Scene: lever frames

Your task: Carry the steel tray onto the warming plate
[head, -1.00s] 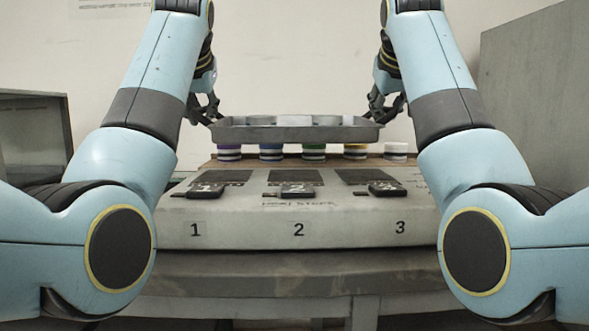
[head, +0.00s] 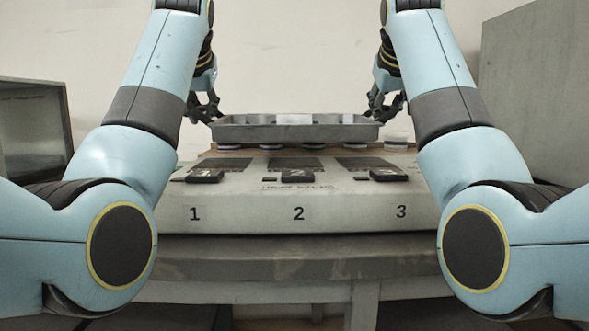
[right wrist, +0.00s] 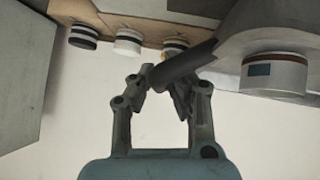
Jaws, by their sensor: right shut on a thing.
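The shallow grey steel tray (head: 250,133) spans between my two grippers in the head view and looks about level. A white object (head: 294,119) shows inside it; the wrist view shows a white, red-banded jar (right wrist: 275,76) by the tray (right wrist: 262,32). My right gripper (right wrist: 166,82) is shut on the tray's dark bar-like handle (right wrist: 183,65). My left gripper (head: 213,112) is at the tray's left end; its fingertips are too small to tell their state. I cannot tell which surface is the warming plate.
Below the tray is a pale panel (head: 345,219) numbered 1, 2 and 3, with dark slots and black levers. Several jars stand behind it, such as a white one (head: 396,137) at right. Grey boxes stand at the far left (head: 62,112) and right (head: 540,90).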

